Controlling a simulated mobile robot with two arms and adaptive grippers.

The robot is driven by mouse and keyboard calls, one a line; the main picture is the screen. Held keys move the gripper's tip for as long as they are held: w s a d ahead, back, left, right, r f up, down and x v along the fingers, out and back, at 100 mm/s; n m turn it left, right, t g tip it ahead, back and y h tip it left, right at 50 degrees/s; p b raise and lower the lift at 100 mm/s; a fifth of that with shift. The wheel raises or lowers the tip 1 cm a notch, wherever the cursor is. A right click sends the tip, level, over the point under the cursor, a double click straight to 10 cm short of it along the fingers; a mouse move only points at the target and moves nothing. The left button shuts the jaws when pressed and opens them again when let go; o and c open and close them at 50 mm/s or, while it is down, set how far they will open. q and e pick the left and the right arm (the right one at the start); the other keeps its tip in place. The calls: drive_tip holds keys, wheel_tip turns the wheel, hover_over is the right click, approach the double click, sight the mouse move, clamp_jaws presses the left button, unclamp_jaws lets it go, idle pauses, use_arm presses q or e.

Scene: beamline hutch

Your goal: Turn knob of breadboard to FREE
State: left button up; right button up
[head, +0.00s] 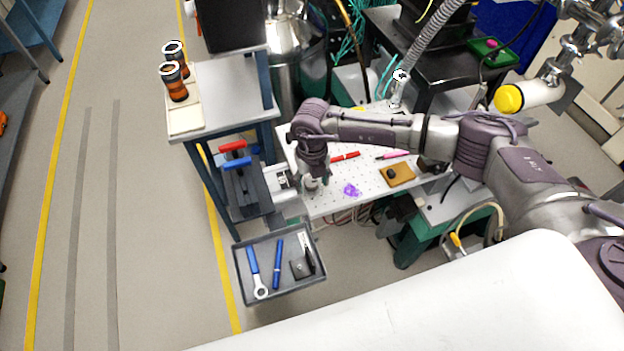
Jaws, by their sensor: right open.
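The breadboard (331,202) is a white perforated plate in the middle of the head view. My right gripper (313,182) points down at its front left corner, open. A small pale round part (311,187), perhaps the knob, shows at the fingertips. The gripper hides much of it, so I cannot tell whether the fingers touch it or which way it is turned. No FREE marking is readable. My left gripper is not in view.
A grey tool tray (240,273) is in front. A side table (225,85) stands left.

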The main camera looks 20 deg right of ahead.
drive_tip(key=c, duration=1.2)
drive_tip(key=shift+o, duration=0.2)
drive_tip(key=shift+f+n+b, duration=0.15)
drive_tip(key=shift+n+b, duration=0.65)
drive_tip(key=shift+b, duration=0.25)
drive_tip(key=n+b, duration=1.2)
drive_tip(key=b, duration=0.1)
drive_tip(key=shift+w+d+n, duration=0.2)
drive_tip(key=shift+n, duration=0.1)
drive_tip(key=shift+r+n+b, duration=0.2)
drive_tip(key=shift+n+b, duration=1.7)
drive_tip(key=shift+w, duration=0.1)
drive_tip(key=o, duration=1.2)
drive_tip(key=shift+c, duration=0.2)
